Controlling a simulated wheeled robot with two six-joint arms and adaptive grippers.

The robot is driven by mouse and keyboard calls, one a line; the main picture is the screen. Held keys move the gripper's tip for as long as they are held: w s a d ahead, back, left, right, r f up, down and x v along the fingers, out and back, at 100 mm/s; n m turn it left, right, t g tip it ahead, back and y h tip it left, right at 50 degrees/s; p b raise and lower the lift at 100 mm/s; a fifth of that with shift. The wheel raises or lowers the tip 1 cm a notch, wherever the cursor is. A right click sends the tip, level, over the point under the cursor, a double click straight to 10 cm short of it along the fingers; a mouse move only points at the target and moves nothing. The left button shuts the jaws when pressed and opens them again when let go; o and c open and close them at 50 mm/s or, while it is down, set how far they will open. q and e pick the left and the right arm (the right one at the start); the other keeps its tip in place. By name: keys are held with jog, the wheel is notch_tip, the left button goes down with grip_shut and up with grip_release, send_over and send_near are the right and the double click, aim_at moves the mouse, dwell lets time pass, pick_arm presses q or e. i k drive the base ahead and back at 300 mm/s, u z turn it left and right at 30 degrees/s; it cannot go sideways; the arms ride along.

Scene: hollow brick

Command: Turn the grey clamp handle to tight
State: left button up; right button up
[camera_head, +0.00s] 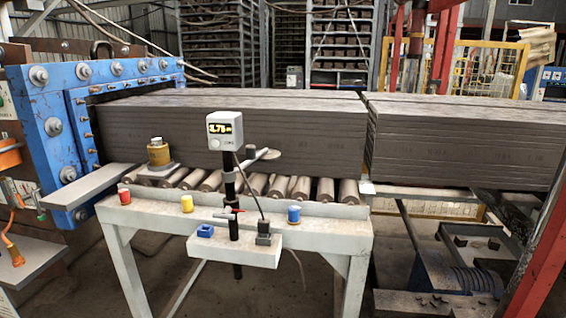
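A black upright post (231,190) stands at the front edge of the table and carries a white display box (225,130) with yellow digits that look like 3.75. A grey arm (258,159) runs from the post up to the right, past a dark block (251,152), to a round disc (276,154). Lower on the post is a clamp with a small lever (228,214), partly grey with a red part beside it. It is too small to tell whether it is tight or loose. Neither of my grippers is in view.
A white shelf (215,254) holds a blue block (205,230) and a dark block with a cable (264,236). Rollers and a long clay slab (290,130) lie behind.

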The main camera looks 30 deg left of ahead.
aim_at(225, 214)
jog(key=u, duration=1.3)
jog(key=k, duration=0.45)
jog(key=u, duration=0.5)
jog(key=i, duration=0.6)
jog(key=z, duration=0.45)
